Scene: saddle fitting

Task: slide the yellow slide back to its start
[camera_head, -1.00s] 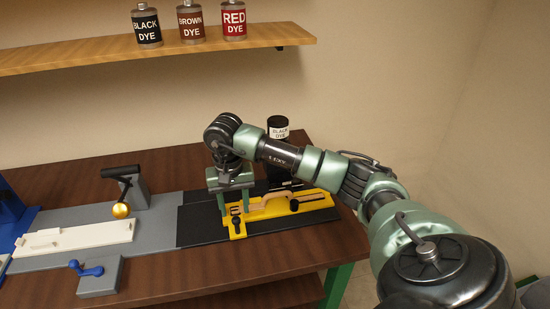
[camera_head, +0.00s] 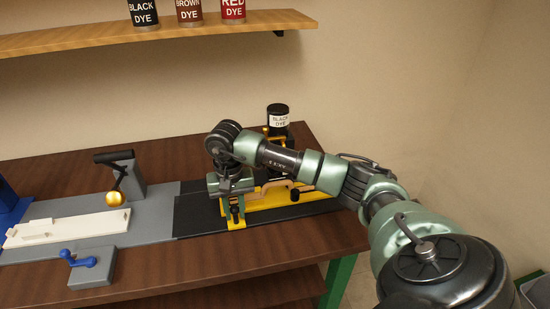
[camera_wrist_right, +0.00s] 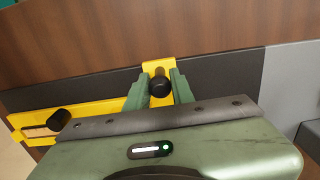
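The yellow slide (camera_head: 236,223) sits at the left end of a yellow fixture with a light inlaid bar (camera_head: 275,198), on a black mat. A black knob stands up from the slide; it shows clearly in the right wrist view (camera_wrist_right: 160,86). My right gripper (camera_head: 233,208) has one finger on each side of this knob, close against it, and looks shut on it. In the right wrist view the gripper (camera_wrist_right: 160,92) frames the knob, with the yellow plate under and behind it. My left gripper is not in view.
A second black knob (camera_head: 294,195) is on the yellow fixture's right part.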

